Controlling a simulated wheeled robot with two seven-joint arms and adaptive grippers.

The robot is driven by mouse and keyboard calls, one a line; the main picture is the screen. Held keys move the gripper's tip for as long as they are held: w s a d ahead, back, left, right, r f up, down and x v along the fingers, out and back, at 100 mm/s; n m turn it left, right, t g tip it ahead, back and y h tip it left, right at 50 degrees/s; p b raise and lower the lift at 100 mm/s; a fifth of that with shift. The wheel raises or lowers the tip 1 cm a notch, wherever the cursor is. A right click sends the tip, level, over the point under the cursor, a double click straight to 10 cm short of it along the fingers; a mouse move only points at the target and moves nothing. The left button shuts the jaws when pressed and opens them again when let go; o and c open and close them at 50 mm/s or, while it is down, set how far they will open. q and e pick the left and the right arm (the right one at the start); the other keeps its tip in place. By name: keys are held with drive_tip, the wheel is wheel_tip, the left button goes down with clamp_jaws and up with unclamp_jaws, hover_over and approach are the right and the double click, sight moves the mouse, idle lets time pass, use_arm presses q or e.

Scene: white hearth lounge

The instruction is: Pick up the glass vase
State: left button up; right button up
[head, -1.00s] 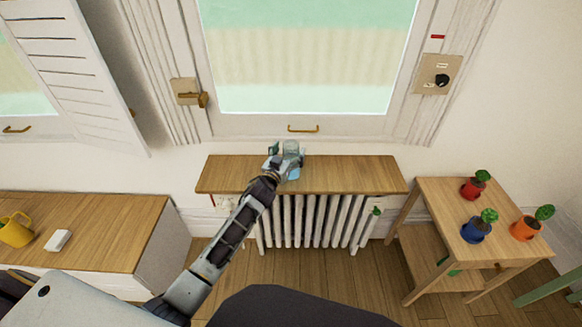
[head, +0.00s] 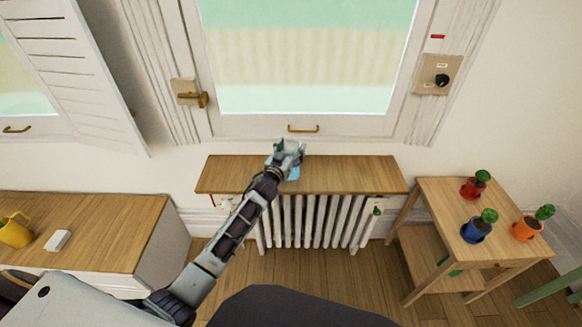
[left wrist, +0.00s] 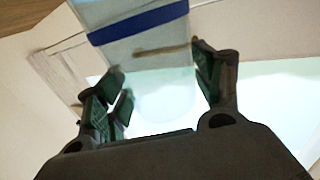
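The glass vase (head: 294,172) stands on the wooden shelf (head: 350,174) above the radiator. In the head view, mostly its light blue lower part shows; my left gripper (head: 287,152) covers much of the rest. In the left wrist view, the clear vase (left wrist: 140,52) with its dark blue band reaches between the two green-padded fingers of my left gripper (left wrist: 160,75). The fingers are apart, one on each side of the glass. I cannot tell whether the pads press on it. My right gripper is not in view.
The window (head: 305,55) and its brass handle (head: 303,129) are just behind the shelf. A small table (head: 490,260) with several potted cacti stands at the right. The shelf's right side is bare.

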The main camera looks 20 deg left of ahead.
use_arm(q)
clamp_jaws()
drive_tip(key=shift+r, duration=0.1)
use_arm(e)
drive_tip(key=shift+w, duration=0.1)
use_arm(q)
drive_tip(key=shift+r, duration=0.45)
wheel_tip(320, 180, up, 9)
drive_tip(key=p, duration=0.1)
drive_tip(key=shift+p, duration=0.3)
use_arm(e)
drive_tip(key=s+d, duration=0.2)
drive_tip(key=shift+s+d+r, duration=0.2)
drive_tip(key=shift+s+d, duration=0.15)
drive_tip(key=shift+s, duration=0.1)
